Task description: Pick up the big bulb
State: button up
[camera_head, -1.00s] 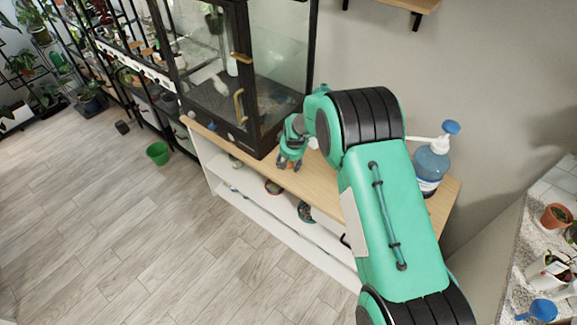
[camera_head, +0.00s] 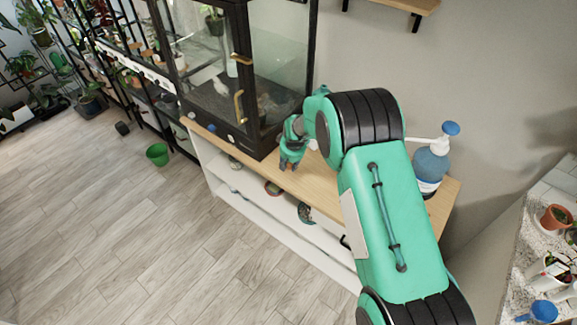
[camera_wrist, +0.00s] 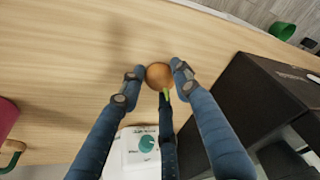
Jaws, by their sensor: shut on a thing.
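The bulb (camera_wrist: 158,76) is round and orange-brown with a green shoot, seen in the wrist view over the wooden top. My gripper (camera_wrist: 157,80) has its blue fingers closed around it, with a fingertip on either side and a third finger below the shoot. In the head view my gripper (camera_head: 291,161) is low over the wooden bench top (camera_head: 325,190), in front of the glass cabinet, and the bulb is hidden there. I cannot tell if the bulb is clear of the wood.
A black-framed glass cabinet (camera_head: 252,85) stands close beside my gripper. A white box with a green dial (camera_wrist: 138,148) is near the fingers. A blue pump bottle (camera_head: 431,165) stands at the bench's right end. A red object (camera_wrist: 7,118) is at the wrist view's left.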

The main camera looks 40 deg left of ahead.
aim_at(289, 165)
jog(key=shift+r, duration=0.15)
jog(key=shift+r+p, duration=0.35)
jog(key=shift+r, duration=1.2)
jog(key=shift+s+d+r, duration=0.15)
jog(key=shift+s+d, duration=0.05)
jog(key=s+d+r+p, duration=0.1)
jog(key=s+d, duration=0.9)
jog(key=d, duration=0.1)
jog(key=shift+d+r, duration=0.2)
jog(key=shift+d, duration=0.05)
